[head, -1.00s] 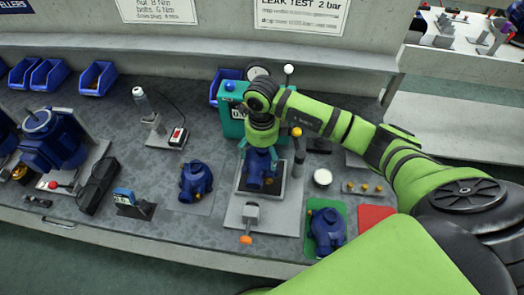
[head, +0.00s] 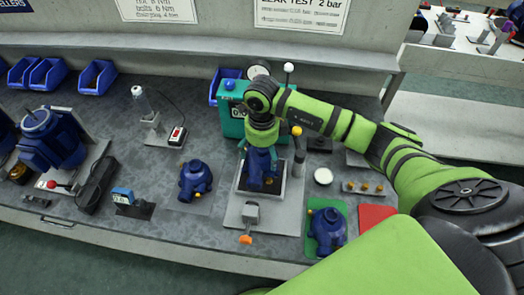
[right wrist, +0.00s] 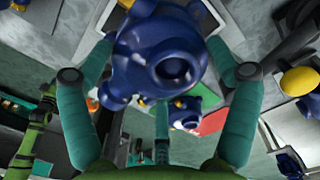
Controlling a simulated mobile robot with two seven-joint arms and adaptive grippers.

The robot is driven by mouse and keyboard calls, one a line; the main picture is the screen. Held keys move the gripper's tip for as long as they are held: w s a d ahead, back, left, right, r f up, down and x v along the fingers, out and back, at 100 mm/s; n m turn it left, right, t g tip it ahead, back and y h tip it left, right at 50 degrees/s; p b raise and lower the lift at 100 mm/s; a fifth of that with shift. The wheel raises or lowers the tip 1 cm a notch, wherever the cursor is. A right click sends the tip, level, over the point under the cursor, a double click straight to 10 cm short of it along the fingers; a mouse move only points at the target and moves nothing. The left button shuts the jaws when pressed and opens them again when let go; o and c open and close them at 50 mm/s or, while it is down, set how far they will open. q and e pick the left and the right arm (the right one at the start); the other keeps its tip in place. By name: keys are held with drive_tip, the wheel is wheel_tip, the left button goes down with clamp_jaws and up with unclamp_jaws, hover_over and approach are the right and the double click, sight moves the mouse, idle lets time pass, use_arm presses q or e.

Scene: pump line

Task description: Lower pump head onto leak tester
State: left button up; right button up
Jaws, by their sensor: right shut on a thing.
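My right gripper (head: 262,143) points down and is shut on a dark blue pump head (head: 261,162). The pump head is over the leak tester's framed dark pad; I cannot tell from above whether it touches. The leak tester has a teal box (head: 231,121) with a round gauge behind and a grey base plate (head: 240,217) in front. In the right wrist view the pump head (right wrist: 160,62) sits between the teal fingers, its round opening facing the camera.
A second blue pump head (head: 195,179) stands left of the tester, and another (head: 326,228) on a green mat at right. A red mat (head: 375,217) lies beside it. An orange-tipped clamp (head: 248,226) is in front, and a yellow-topped post (head: 297,143) stands close at right.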

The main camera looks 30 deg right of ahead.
drive_tip(key=shift+f+b, duration=2.35)
drive_tip(key=shift+f, duration=0.2)
idle(0.6)
drive_tip(key=o, duration=1.1)
drive_tip(key=shift+f, duration=0.1)
drive_tip(key=shift+r+p, duration=3.15)
drive_tip(key=shift+r, duration=1.45)
